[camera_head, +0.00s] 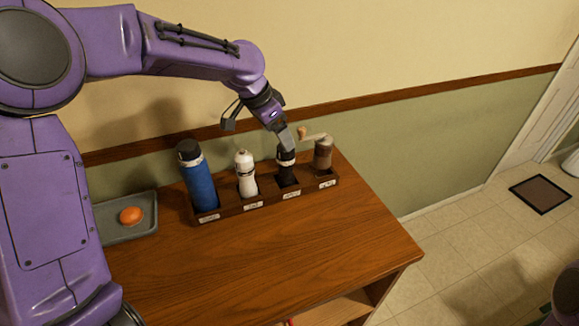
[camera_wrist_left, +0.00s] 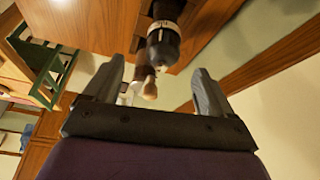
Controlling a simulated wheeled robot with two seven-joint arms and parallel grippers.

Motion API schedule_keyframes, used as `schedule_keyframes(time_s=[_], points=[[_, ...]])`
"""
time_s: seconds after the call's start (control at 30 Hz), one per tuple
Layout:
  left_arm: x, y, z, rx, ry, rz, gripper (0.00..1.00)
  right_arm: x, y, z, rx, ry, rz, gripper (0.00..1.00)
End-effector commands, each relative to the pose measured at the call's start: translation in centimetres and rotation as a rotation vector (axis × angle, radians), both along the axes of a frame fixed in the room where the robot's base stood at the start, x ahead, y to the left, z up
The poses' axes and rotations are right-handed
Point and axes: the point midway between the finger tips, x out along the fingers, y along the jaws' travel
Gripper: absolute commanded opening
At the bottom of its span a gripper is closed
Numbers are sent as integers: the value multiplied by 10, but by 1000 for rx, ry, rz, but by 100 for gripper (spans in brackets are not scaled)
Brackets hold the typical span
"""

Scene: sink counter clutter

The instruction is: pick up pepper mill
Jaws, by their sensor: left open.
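The pepper mill appears to be the black mill (camera_head: 287,170) with a pale band near its top, upright in the third slot from the left of a dark wooden rack (camera_head: 232,211). My left gripper (camera_head: 259,128) is open and empty at the mill's upper end, with one finger overlapping its top in the head view. In the left wrist view the black mill (camera_wrist_left: 163,45) lies ahead of the open left gripper (camera_wrist_left: 157,68), roughly between its fingertips. Contact cannot be told. My right gripper is not in view.
The rack also holds a blue bottle (camera_head: 200,184), a white mill (camera_head: 246,175) and a brown grinder (camera_head: 323,155) whose crank reaches towards the black mill. A grey tray (camera_head: 142,226) with an orange round item (camera_head: 131,215) sits at left. The wooden counter's front is clear; the wall is close behind.

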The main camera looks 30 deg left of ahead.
Motion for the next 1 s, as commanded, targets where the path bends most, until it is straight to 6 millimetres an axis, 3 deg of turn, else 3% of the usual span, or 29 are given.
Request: schedule_keyframes(time_s=[0.4,0.63,0.67,0.9,1.0], points=[[25,-10,-57,1,3,1,85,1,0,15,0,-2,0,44],[26,-11,-62,1,1,1,85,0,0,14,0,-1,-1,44],[26,-11,-62,1,1,1,81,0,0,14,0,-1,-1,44],[26,-10,-62,0,1,2,3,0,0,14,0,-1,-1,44],[26,-10,-61,1,1,2,0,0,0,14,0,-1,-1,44]])
